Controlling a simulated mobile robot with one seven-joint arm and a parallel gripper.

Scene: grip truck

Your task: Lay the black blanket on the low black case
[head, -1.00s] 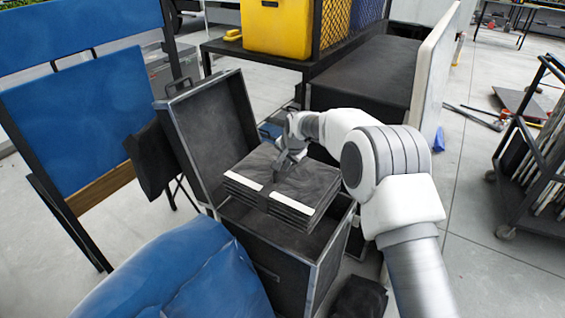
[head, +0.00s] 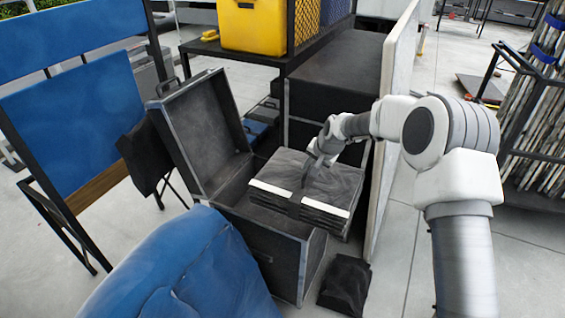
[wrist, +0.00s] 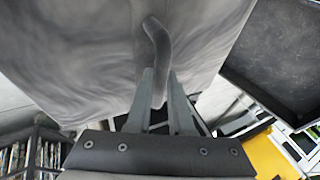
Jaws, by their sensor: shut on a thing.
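The black blanket (head: 318,178) is a thick folded stack with white strips along its front edge. My gripper (head: 312,170) is shut on a raised dark ridge on its top. The wrist view shows the fingers (wrist: 160,98) closed around this ridge (wrist: 158,50), with the blanket's grey cloth (wrist: 80,50) filling the view. The blanket hangs over the right part of an open black case (head: 285,240) and past its right wall. The case's lid (head: 203,130) stands up at the left. Another black case (head: 340,62) with a flat top stands behind. I cannot tell which case is the low one.
A pale upright panel (head: 392,150) stands close right of the blanket. A small black bundle (head: 345,285) lies on the floor. Blue padding (head: 185,270) is in front, blue boards (head: 75,110) at left. A rack (head: 540,120) stands at far right.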

